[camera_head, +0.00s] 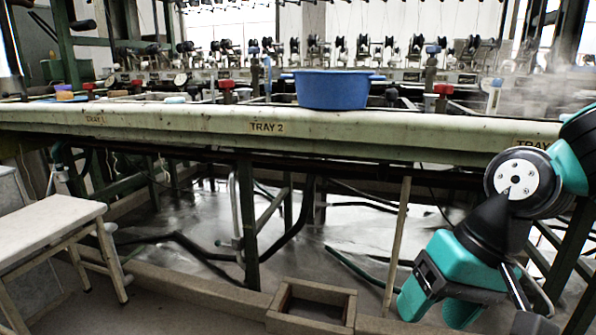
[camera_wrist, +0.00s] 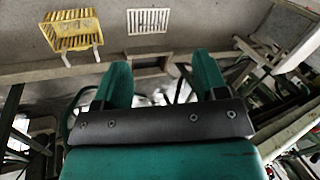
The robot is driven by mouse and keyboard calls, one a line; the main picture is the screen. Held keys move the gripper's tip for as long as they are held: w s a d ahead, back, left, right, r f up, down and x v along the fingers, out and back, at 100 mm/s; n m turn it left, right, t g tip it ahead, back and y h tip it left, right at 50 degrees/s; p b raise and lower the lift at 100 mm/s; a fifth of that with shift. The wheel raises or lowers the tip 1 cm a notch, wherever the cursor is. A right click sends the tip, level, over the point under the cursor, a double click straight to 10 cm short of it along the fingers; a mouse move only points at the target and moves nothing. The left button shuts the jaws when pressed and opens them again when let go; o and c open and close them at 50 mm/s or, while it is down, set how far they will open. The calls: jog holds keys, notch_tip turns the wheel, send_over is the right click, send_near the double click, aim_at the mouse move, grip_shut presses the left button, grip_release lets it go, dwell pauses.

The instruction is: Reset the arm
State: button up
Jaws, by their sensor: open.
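My arm shows at the right of the head view, in front of the reeling bench (camera_head: 200,120). My gripper (camera_head: 437,308) hangs low there, tilted downward, below the bench edge. In the wrist view the two teal fingers of my gripper (camera_wrist: 162,82) stand apart with nothing between them. The gripper is open and empty, and I see it touching nothing.
A blue basin (camera_head: 332,90) stands on the bench above the TRAY 2 label. A pale stool (camera_head: 50,220) is at the left. An open box-like frame (camera_head: 313,305) lies on the floor left of my gripper. A thin pole (camera_head: 398,245) leans close by. Steam drifts at the right.

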jog(key=s+a+r+n+p, duration=0.1)
jog(key=s+r+n, duration=0.1)
jog(key=s+n, duration=0.15)
jog(key=s+a+r+n, duration=0.1)
jog(key=s+r+n, duration=0.15)
jog(key=s, duration=0.25)
notch_tip(320, 180, up, 37)
jog(key=p, duration=3.8)
